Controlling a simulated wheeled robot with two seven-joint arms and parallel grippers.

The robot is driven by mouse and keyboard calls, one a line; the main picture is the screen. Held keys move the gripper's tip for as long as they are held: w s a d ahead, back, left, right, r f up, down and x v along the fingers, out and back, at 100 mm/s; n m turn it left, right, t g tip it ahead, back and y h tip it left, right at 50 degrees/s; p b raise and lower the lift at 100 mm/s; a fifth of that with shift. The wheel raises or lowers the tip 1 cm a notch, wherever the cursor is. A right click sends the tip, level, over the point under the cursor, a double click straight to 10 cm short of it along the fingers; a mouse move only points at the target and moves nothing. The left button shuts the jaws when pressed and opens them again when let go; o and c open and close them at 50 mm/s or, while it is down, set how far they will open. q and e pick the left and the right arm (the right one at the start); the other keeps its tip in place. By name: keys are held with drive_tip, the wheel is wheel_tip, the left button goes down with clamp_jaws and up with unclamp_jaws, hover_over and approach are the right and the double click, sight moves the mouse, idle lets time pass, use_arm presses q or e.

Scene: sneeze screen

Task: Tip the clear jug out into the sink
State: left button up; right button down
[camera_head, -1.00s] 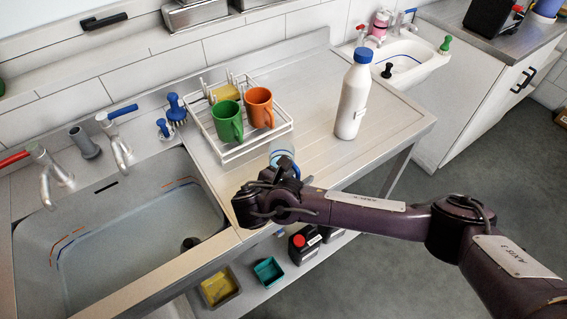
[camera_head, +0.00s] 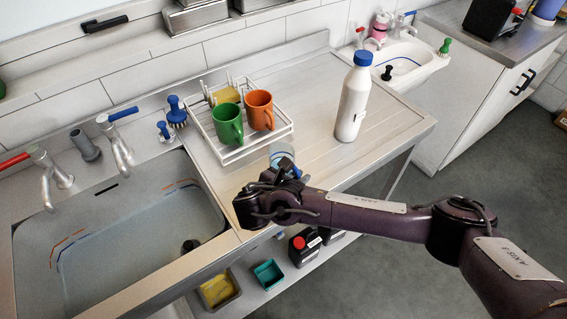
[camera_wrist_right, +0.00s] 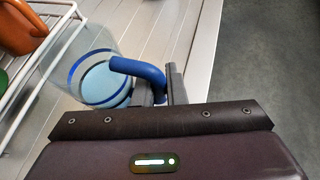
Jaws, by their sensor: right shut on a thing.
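The clear jug (camera_head: 281,152) stands on the draining board just in front of the dish rack, mostly hidden behind my right gripper (camera_head: 287,172). In the right wrist view the clear jug (camera_wrist_right: 95,72) has a blue band, pale blue contents and a blue handle. My right gripper (camera_wrist_right: 162,92) is shut on that blue handle. The sink (camera_head: 135,225) is to the left of the gripper, a wide basin with a dark drain part near its right side. My left gripper is not in view.
A wire dish rack (camera_head: 243,150) with a green mug (camera_head: 228,124) and an orange mug (camera_head: 259,108) sits close behind the jug. A white bottle with a blue cap (camera_head: 351,100) stands to the right. Taps (camera_head: 118,148) rise behind the sink.

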drive_tip(key=shift+r+p, duration=2.1)
drive_tip(key=shift+r, duration=0.3)
